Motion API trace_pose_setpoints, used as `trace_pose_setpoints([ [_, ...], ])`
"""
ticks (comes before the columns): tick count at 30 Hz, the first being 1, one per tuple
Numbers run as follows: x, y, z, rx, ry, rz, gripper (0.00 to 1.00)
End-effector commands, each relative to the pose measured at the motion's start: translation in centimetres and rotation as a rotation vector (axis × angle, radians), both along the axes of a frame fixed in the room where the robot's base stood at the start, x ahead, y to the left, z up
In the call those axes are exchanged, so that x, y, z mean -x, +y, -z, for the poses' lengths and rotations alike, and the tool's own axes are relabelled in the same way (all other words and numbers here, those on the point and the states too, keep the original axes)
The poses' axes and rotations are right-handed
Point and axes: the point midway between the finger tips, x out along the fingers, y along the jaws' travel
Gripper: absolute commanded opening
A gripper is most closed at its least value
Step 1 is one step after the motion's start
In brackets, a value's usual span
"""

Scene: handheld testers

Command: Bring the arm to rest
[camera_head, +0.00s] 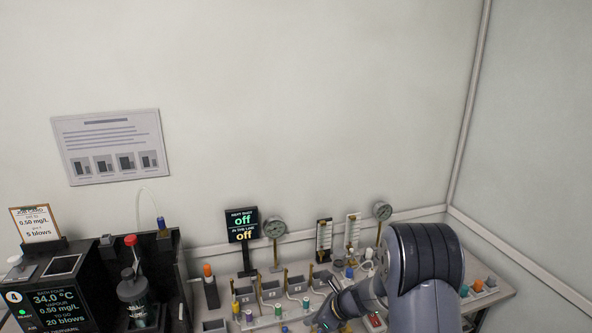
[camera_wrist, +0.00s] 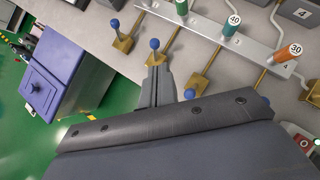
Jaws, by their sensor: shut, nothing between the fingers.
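My arm rises at the lower right of the head view and bends down to the left over the bench. My gripper shows in the wrist view (camera_wrist: 158,88), with its fingers together and nothing seen between them. Its tips are close to a blue-knobbed lever (camera_wrist: 154,45) on a brass base; I cannot tell whether they touch. In the head view the fingertips are not clear against the bench items.
A bench (camera_head: 505,291) carries gauges (camera_head: 275,228), several coloured knobs and a display reading "off" (camera_head: 242,225). A black bath unit (camera_head: 62,290) stands at left. The wrist view shows a numbered rail (camera_wrist: 205,27) and a purple-lidded bin (camera_wrist: 72,68) on green floor.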

Motion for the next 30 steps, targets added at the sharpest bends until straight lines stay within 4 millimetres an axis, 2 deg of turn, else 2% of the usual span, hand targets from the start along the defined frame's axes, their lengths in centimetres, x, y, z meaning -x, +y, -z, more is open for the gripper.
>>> trace_pose_setpoints([
  [3, 0.2, 1.4, 2.1, 0.001, 0.005, -0.002, 0.0],
  [7, -0.3, 2.9, 3.4, 0.001, 0.0, 0.001, 0.0],
  [30, 2.1, 2.7, 5.8, -0.074, -0.182, -0.008, 0.0],
])
